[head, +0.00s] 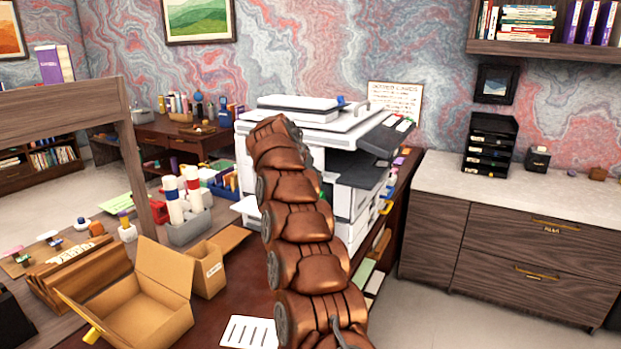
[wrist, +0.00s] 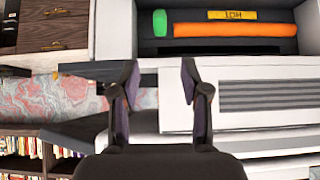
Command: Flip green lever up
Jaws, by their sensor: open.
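The green lever (wrist: 160,22) shows at the top of the wrist view. It is a small rounded green piece in a dark recess of the white printer, at the left end of an orange bar (wrist: 235,31). My gripper (wrist: 158,78) is open and empty. Its two fingers point toward the recess, with a gap between the fingertips and the lever. In the head view the printer (head: 358,185) stands on the desk, partly behind my brown arm.
A yellow label (wrist: 232,15) sits beside the orange bar. An open cardboard box (head: 150,300) and a grey holder with bottles (head: 188,230) stand left of my arm. A drawer cabinet (head: 520,240) stands right of the printer, with floor between.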

